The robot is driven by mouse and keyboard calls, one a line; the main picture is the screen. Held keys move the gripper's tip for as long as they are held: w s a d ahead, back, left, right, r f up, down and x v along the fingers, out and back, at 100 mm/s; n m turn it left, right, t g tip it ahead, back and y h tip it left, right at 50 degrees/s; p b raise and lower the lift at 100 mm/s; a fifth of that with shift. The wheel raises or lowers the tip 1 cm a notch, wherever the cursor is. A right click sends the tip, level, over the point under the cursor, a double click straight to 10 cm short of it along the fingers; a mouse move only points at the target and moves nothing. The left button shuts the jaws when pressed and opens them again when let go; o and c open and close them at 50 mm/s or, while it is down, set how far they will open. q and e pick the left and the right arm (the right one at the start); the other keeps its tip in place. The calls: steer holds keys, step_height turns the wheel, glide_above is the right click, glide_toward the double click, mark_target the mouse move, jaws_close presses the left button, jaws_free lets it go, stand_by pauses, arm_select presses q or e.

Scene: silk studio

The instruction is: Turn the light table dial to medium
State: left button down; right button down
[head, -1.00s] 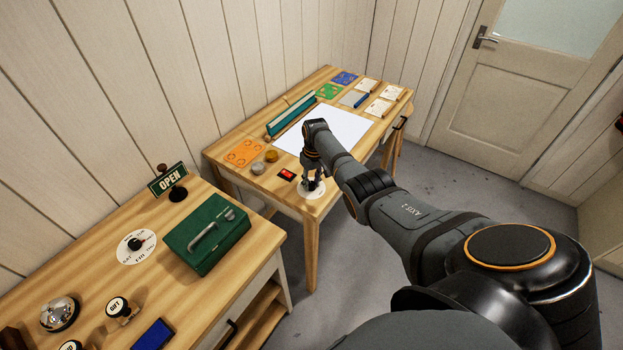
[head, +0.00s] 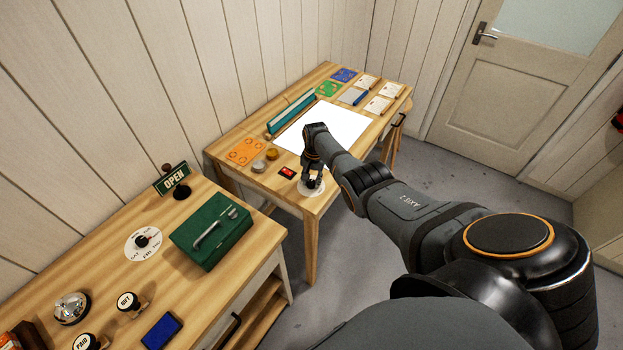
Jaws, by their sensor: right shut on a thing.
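The light table dial has a round white plate (head: 317,191) at the near corner of the far wooden table. My right gripper (head: 313,182) points down over this plate and is shut on the dial's knob, which its fingers mostly hide. The dial's marks are too small to read. The light table's white panel (head: 338,128) lies flat on the same table and looks bright white. My left gripper is not in view.
A small black box with a red top (head: 287,172) sits just left of my right gripper. Two small round tins (head: 259,166) and an orange card (head: 244,151) lie beyond it. A green cash box (head: 211,236) stands on the nearer table.

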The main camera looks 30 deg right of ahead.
mark_target(313, 182)
steer(key=shift+w+r+m, duration=0.1)
steer(key=shift+m, duration=0.4)
stand_by(0.3)
steer(key=c, duration=1)
jaws_free()
steer(key=r, duration=1.1)
steer(key=shift+s+d+r, duration=0.2)
steer(key=shift+s+r, duration=0.15)
steer(key=shift+r, duration=0.05)
